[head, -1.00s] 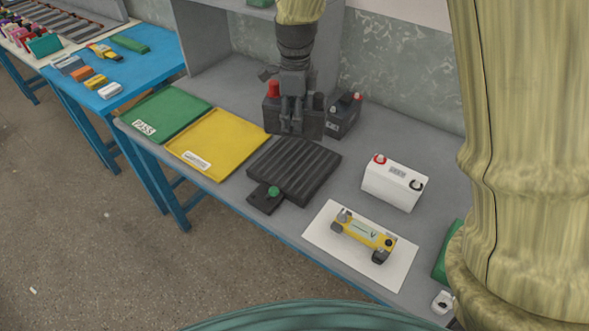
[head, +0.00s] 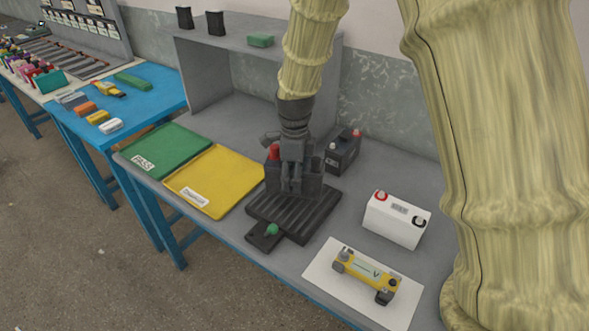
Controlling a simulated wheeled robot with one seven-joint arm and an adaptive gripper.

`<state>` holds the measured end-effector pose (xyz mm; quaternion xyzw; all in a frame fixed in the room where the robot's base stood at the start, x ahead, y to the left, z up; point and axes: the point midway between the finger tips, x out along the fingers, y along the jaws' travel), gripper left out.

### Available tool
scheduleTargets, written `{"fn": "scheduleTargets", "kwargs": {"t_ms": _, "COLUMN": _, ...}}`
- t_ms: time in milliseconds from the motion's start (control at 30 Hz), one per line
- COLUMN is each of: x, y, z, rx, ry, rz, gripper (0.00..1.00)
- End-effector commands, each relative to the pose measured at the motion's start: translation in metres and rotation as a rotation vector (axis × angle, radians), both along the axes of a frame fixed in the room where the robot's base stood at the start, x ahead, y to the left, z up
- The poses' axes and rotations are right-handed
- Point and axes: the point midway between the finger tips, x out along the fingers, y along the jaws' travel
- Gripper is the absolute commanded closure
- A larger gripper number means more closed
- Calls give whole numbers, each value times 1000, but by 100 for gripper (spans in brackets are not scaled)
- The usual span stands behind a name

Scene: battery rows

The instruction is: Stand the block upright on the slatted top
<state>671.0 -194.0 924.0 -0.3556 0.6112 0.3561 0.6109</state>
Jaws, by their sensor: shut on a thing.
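A dark battery block (head: 271,179) with a red terminal on its top left is in my gripper (head: 292,188), which is shut on it from above. The block looks upright, over the back part of the slatted top (head: 275,216), a black ribbed platform on the grey bench. The gripper fingers hide the middle of the block. I cannot tell whether its underside touches the slats.
Another dark battery (head: 343,153) stands close behind right. A white battery (head: 396,220) and a yellow tester (head: 364,272) on a white sheet (head: 325,277) are to the right. Yellow (head: 222,180) and green (head: 168,147) trays lie left. A green-knobbed piece (head: 263,236) fronts the platform.

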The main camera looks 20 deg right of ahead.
Motion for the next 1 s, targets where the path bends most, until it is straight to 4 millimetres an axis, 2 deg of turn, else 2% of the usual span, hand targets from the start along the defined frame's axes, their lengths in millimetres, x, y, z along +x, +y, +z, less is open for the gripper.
{"fn": "scheduleTargets", "kwargs": {"t_ms": 167, "x": 1, "y": 0, "z": -6, "rx": 1, "ry": 0, "rz": 1, "gripper": 100}}
{"fn": "scheduleTargets", "kwargs": {"t_ms": 500, "x": 0, "y": 1, "z": -38, "rx": 1, "ry": 0, "rz": 1, "gripper": 100}}
{"fn": "scheduleTargets", "kwargs": {"t_ms": 933, "x": 0, "y": 0, "z": -43, "rx": 0, "ry": -1, "rz": 1, "gripper": 100}}
{"fn": "scheduleTargets", "kwargs": {"t_ms": 967, "x": 0, "y": 0, "z": -44, "rx": 0, "ry": 1, "rz": 1, "gripper": 40}}
{"fn": "scheduleTargets", "kwargs": {"t_ms": 1000, "x": 0, "y": 0, "z": -44, "rx": 0, "ry": 1, "rz": 1, "gripper": 33}}
